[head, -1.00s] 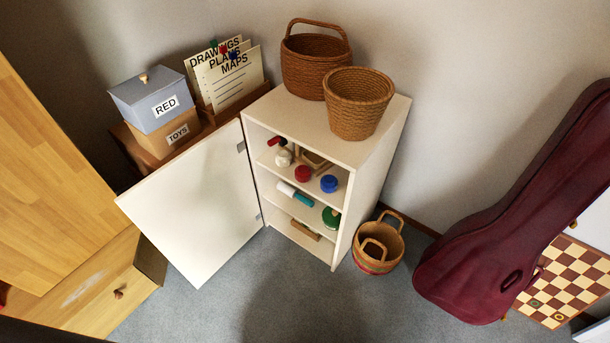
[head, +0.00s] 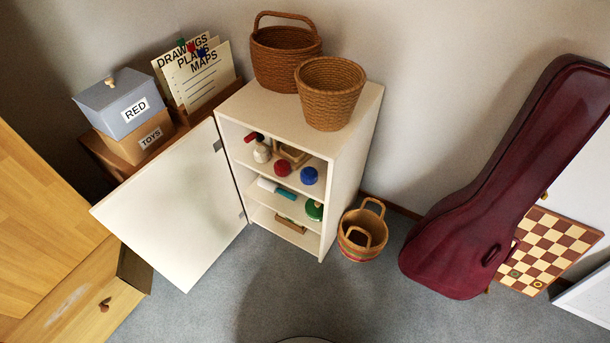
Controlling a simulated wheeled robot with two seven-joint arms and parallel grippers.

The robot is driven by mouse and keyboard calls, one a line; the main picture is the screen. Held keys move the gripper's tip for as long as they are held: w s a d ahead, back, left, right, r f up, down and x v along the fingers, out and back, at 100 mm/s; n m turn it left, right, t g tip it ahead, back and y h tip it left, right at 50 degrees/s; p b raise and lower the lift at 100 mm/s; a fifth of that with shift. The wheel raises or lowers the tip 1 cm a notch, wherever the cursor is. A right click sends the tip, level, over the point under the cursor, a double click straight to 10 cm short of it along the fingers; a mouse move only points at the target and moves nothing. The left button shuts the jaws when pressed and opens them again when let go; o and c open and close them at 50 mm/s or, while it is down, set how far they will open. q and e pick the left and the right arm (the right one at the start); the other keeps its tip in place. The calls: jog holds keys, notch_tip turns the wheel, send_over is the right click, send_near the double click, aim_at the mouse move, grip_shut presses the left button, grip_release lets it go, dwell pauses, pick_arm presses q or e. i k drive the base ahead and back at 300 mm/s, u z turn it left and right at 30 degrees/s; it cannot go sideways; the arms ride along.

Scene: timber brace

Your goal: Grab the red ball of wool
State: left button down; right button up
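The white cabinet (head: 352,150) stands against the wall with its door (head: 175,205) swung open to the left. On its upper shelf a small round red thing (head: 283,169) sits beside a blue one (head: 309,176); I cannot tell whether either is wool. A white and red item (head: 262,152) stands to their left. A green round thing (head: 314,210) is on the shelf below. A blue-grey box (head: 118,103) labelled RED sits on a brown TOYS box (head: 135,141); its lid hides its contents. Neither of my grippers is in view.
Two wicker baskets (head: 330,92) stand on the cabinet. A handled basket (head: 361,235) is on the floor to its right. A dark red instrument case (head: 470,210) leans by a checkered board (head: 550,250). Wooden furniture (head: 50,230) fills the left. Grey carpet (head: 230,300) in front is free.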

aim_at(281, 166)
jog(key=z, duration=0.5)
jog(key=k, duration=0.6)
jog(key=z, duration=0.9)
jog(key=i, duration=1.35)
jog(key=u, duration=1.05)
jog(key=i, duration=0.7)
jog(key=u, duration=0.7)
